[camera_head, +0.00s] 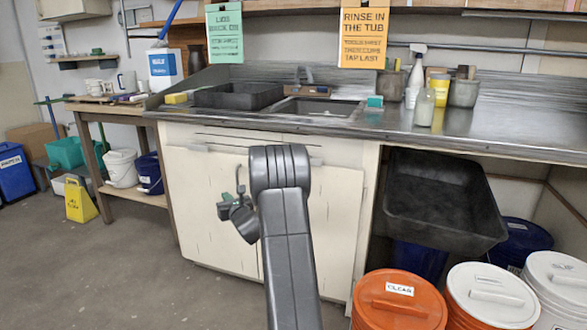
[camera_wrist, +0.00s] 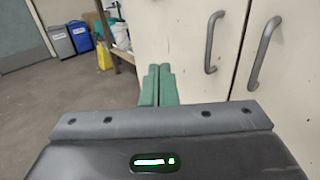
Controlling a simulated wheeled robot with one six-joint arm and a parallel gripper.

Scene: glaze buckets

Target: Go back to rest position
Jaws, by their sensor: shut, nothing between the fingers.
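My gripper (camera_wrist: 157,86) shows in the wrist view as two green fingers pressed together, shut and empty, in front of the white cabinet doors. In the head view my dark grey arm rises from the bottom middle and bends over. My gripper (camera_head: 226,206) hangs at its left side, small and partly hidden by the arm, in front of the white cabinet (camera_head: 205,180). I cannot tell its distance from the doors. In the wrist view the cabinet's two curved metal handles (camera_wrist: 212,43) are to the right of the fingers, apart from them.
The steel counter (camera_head: 480,133) with its sink (camera_head: 318,108) is above the cabinet. A large black tub (camera_head: 440,200) and several lidded buckets, one orange (camera_head: 400,302), stand at the right. A wooden side table (camera_head: 110,110) and a yellow floor sign (camera_head: 80,200) are left. The floor at left front is clear.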

